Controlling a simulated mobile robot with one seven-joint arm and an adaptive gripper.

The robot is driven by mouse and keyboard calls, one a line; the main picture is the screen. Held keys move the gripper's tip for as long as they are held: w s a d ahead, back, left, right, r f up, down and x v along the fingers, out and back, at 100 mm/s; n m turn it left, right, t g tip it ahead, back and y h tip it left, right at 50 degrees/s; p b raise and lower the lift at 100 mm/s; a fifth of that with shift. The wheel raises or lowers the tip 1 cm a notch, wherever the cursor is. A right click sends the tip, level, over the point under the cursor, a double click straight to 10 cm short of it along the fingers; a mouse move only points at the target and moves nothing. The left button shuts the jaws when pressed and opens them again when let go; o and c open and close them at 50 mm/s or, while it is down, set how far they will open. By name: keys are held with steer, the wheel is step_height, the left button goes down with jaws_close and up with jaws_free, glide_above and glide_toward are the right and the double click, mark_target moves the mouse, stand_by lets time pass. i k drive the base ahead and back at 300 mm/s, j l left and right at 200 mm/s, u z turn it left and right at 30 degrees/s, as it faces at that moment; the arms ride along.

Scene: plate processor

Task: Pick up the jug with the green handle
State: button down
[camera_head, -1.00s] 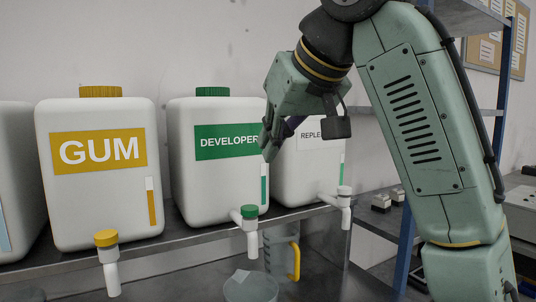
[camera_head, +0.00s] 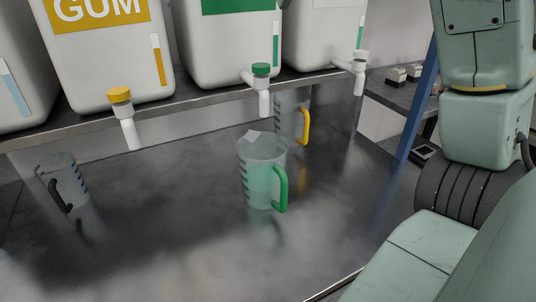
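The jug with the green handle (camera_head: 250,178) stands upright on the dark metal tabletop (camera_head: 150,230), near the middle of the view. It is clear, has dark level marks on its left side and a greenish tint lower down. Its green handle (camera_head: 282,188) points to the right. My gripper is not in view now; only links of my arm show at the right.
A jug with a yellow handle (camera_head: 292,112) stands just behind, and one with a black handle (camera_head: 62,183) at the left. Containers with taps, one marked GUM (camera_head: 110,60), stand on a shelf (camera_head: 190,100) above. A blue post (camera_head: 415,105) rises at the right.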

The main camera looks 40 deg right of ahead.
mark_target(262, 155)
steer(key=k+j, duration=0.15)
steer(key=k, duration=0.35)
steer(key=k+j, duration=0.2)
steer(key=k, duration=0.25)
